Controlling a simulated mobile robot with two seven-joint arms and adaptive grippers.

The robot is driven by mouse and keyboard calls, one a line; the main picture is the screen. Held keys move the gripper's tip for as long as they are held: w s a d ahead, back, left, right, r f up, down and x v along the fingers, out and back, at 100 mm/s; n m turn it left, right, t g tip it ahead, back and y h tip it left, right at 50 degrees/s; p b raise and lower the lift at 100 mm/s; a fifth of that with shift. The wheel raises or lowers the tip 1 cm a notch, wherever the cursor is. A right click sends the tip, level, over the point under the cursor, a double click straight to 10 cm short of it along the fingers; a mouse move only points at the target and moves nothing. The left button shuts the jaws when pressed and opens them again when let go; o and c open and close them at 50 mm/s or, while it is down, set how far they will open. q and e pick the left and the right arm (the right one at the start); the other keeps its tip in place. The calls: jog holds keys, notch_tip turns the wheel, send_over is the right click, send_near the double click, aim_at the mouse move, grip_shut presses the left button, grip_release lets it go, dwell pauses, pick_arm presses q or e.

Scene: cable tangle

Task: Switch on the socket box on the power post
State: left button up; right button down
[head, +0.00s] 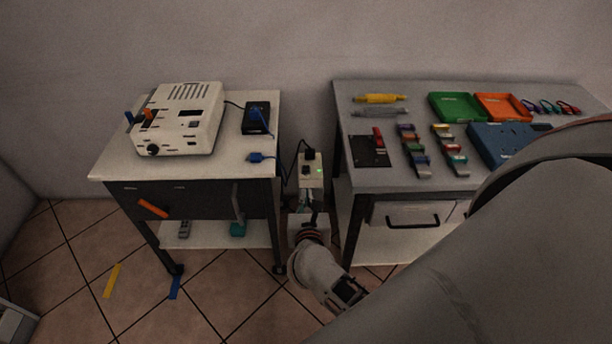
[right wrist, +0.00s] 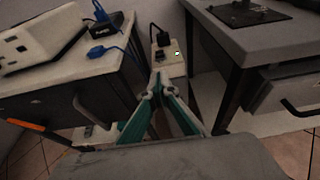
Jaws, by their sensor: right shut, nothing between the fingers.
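The socket box (head: 311,165) is a pale box on top of the power post between the two tables. A black plug with a cable sits in its upper part, and a small green light shows on its right side. In the right wrist view the socket box (right wrist: 168,59) shows the plug, a dark switch-like patch and a bright spot. My right gripper (head: 308,204) is shut and empty, just in front of and below the box. Its fingertips (right wrist: 158,82) point at the box's lower part; I cannot tell whether they touch it. My left gripper is out of view.
A left table (head: 110,170) holds a white device (head: 185,120), a black adapter (head: 257,118) and a blue plug (head: 262,157). A right table (head: 440,182) holds trays and several coloured parts. The gap between the tables is narrow.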

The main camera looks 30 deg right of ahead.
aim_at(306, 180)
jog(key=x, duration=0.5)
jog(key=r+x, duration=0.1)
jog(key=x, duration=0.2)
jog(key=shift+w+d+f+p, duration=0.2)
jog(key=shift+w+p, duration=0.1)
jog(key=shift+w, duration=0.1)
jog(key=shift+w+d, duration=0.25)
jog(key=shift+w, duration=0.1)
jog(key=shift+w+d+r, duration=0.3)
jog(key=shift+w+r, duration=0.05)
jog(key=shift+w, duration=0.15)
jog(key=shift+a, duration=0.1)
